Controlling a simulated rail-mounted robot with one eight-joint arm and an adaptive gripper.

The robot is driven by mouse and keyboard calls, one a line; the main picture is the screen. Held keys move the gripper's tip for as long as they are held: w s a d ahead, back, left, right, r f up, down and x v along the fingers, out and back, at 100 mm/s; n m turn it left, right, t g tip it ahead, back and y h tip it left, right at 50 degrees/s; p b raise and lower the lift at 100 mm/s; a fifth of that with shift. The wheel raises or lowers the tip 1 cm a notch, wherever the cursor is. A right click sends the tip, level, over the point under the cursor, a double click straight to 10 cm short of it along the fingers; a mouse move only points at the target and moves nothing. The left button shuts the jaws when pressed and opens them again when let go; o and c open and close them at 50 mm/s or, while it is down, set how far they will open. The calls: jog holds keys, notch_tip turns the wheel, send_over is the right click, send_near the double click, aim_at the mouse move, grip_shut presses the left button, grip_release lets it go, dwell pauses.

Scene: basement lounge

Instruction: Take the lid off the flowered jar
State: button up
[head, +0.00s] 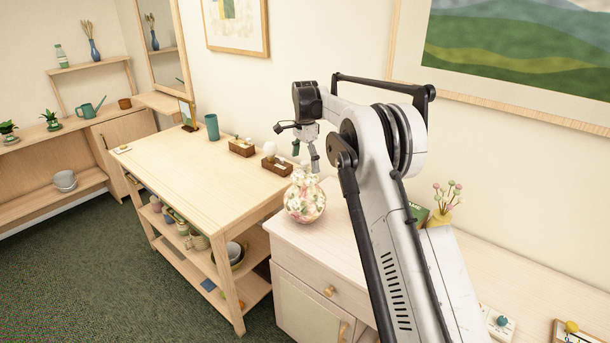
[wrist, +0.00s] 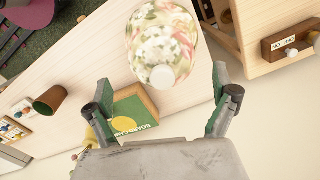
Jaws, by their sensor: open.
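The flowered jar (head: 304,203) stands upright on the light wooden cabinet top, near its left end. It is round and white with pink and green flowers. In the wrist view the jar (wrist: 160,35) shows from above, with a pale round knob (wrist: 162,77) at its top, so the lid appears to be on. My gripper (head: 305,155) is above the jar, fingers pointing down. In the wrist view my gripper (wrist: 161,80) is open and empty, one finger on each side of the knob, apparently not touching it. The lid's edge is hard to make out.
A green box (wrist: 132,108) and a yellow vase of flowers (head: 440,217) stand right of the jar. A wooden table (head: 190,165) adjoins at left, carrying small brown boxes (head: 277,166) and a teal cup (head: 212,127). The wall is close behind.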

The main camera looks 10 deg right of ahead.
aim_at(305, 170)
jog(key=shift+w+f+p, duration=0.15)
jog(key=shift+f+p, duration=0.2)
jog(key=shift+f, duration=1.65)
jog(key=shift+c, duration=0.4)
jog(key=c, duration=1.4)
jog(key=shift+c, duration=0.3)
jog(key=shift+r, duration=0.15)
